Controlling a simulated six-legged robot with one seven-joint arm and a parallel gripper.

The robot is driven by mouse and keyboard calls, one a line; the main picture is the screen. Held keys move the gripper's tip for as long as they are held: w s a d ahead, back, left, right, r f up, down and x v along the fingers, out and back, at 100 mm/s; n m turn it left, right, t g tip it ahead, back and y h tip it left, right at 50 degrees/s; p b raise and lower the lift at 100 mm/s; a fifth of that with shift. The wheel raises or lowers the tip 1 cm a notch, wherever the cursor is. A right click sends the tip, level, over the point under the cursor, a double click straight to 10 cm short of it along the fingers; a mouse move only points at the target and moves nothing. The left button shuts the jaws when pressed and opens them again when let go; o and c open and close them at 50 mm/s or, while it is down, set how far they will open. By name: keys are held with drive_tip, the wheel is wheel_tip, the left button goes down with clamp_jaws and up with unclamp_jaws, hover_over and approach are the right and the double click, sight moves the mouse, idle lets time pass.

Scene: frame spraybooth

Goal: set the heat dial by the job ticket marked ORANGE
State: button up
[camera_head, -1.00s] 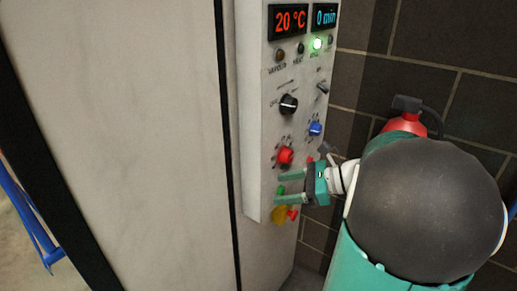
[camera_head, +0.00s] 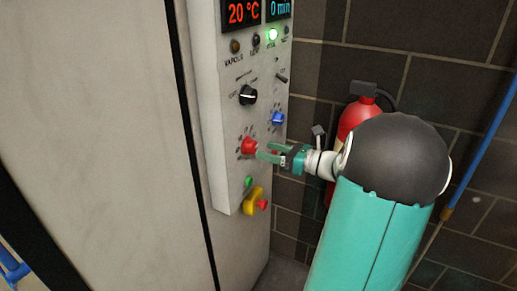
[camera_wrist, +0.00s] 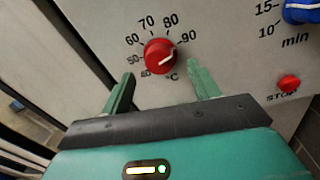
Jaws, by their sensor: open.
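The heat dial is a red knob (camera_head: 249,146) on the grey control panel (camera_head: 214,130); it also shows in the wrist view (camera_wrist: 160,56). Its scale reads about 40 to 90 °C, and its pale pointer line aims right, just below the 90. My gripper (camera_head: 266,150) is open in front of the panel. In the wrist view its two green fingers (camera_wrist: 160,88) stand apart, below and to either side of the red knob, with nothing between them. I cannot tell whether a finger touches the panel. No job ticket shows in these views.
A blue minutes knob (camera_head: 277,118) and a black selector (camera_head: 248,95) sit above the red knob. Below are a green button (camera_head: 248,181) and a red button on yellow (camera_head: 255,200). A display reads 20 °C (camera_head: 242,12). A fire extinguisher (camera_head: 357,118) stands right.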

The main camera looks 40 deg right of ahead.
sight(255, 147)
drive_tip(key=x, duration=0.4)
drive_tip(key=shift+w, duration=0.15)
drive_tip(key=c, duration=1)
